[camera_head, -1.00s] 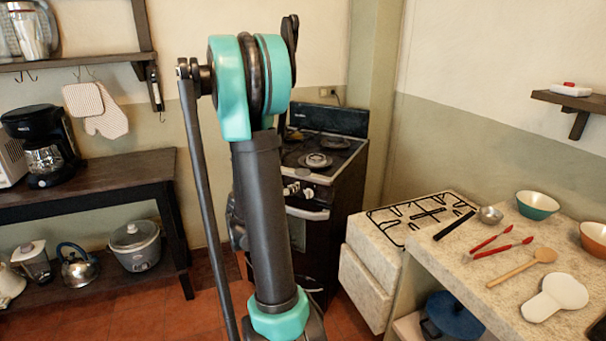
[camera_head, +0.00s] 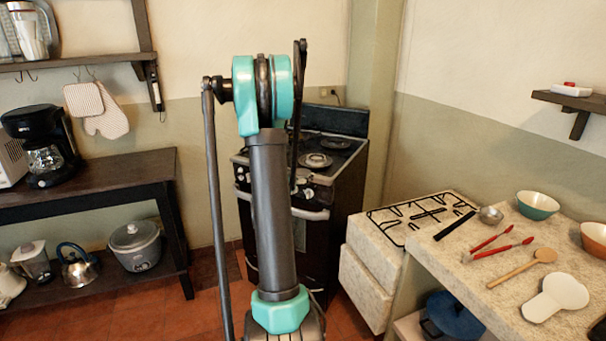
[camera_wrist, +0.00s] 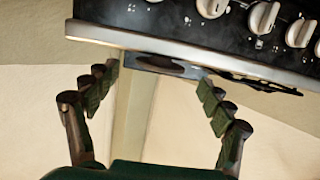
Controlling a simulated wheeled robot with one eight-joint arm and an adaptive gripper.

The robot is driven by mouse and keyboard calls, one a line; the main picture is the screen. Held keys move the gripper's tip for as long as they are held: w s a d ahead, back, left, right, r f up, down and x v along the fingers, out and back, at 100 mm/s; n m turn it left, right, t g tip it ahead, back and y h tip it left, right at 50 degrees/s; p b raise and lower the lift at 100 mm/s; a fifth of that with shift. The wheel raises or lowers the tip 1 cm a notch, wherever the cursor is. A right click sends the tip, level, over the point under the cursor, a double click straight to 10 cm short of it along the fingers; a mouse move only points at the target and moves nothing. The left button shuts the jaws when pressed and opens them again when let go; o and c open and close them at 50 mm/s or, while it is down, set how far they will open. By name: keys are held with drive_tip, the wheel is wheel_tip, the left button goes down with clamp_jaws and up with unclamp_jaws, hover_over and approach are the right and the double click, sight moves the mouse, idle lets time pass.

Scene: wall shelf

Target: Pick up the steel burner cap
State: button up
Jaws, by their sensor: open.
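A round steel burner cap (camera_head: 315,160) shows on the dark top of the stove (camera_head: 340,175), just right of my arm in the head view. A second, darker round burner (camera_head: 334,143) sits behind it. In the wrist view my gripper (camera_wrist: 158,80) is open and empty, its fingers spread wide toward the stove's front edge. A flat grey piece with a dark oval (camera_wrist: 165,66) shows beyond that edge, between the fingertips; I cannot tell if it is the cap. My arm hides part of the stove, and the gripper is not clear in the head view.
The stove's knobs (camera_wrist: 263,18) and front panel lie close to my fingers. A dark wooden table (camera_head: 110,175) stands at left. Red floor tiles are open in front.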

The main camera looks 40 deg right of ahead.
sight(302, 172)
drive_tip(key=x, duration=0.3)
drive_tip(key=shift+d, duration=0.1)
drive_tip(key=c, duration=1.3)
drive_tip(key=shift+r, duration=0.1)
